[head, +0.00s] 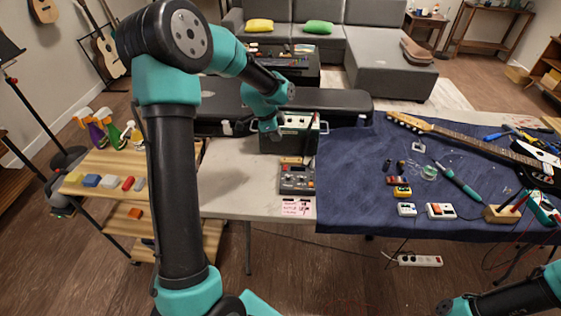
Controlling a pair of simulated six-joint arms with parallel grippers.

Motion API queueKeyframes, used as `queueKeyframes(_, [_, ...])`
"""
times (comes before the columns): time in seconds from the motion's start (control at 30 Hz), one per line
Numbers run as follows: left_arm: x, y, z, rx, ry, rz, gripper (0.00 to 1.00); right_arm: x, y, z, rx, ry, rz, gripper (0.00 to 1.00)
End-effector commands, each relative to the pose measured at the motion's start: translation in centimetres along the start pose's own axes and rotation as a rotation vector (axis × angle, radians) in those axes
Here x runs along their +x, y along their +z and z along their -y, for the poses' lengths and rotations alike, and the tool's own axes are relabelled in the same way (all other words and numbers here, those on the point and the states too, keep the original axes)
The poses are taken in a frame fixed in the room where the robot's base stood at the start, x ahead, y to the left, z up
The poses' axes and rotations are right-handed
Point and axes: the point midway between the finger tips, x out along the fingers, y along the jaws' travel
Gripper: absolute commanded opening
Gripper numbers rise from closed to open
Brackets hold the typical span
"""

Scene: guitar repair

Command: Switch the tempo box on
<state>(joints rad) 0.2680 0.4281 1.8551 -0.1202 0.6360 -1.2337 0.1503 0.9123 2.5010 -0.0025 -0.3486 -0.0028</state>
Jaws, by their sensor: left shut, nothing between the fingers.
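A dark grey box with small knobs and red parts, which looks like the tempo box (297,180), lies on the pale bare part of the table near its front edge. Its switch is too small to read. My left gripper (270,133) is shut and empty. It points down at the left front of a black box with a pale control panel (298,121), behind the tempo box. I cannot tell whether it touches that box. My right gripper is not in view; only part of the right arm shows at the bottom right.
A pink note (297,208) is at the table's front edge. A blue cloth (350,190) to the right holds small pedals, a soldering iron (459,182) and a guitar (470,135). A long black case (340,101) lies behind. A wooden cart (105,165) stands left.

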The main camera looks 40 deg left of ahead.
Motion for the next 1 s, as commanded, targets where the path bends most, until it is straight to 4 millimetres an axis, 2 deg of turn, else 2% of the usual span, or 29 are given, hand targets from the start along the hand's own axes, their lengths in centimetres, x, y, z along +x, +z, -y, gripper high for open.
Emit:
queueKeyframes(0.2, [0.2, 0.0, 0.0, -0.002, 0.001, 0.000, 0.00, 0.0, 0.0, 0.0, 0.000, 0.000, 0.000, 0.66])
queueKeyframes(0.37, [1.4, 0.0, -0.1, -0.002, 0.004, 0.000, 0.00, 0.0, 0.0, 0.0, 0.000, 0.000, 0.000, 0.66])
queueKeyframes(1.0, [11.5, 0.5, 0.0, -0.004, 0.003, 0.001, 0.00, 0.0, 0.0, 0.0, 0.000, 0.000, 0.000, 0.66])
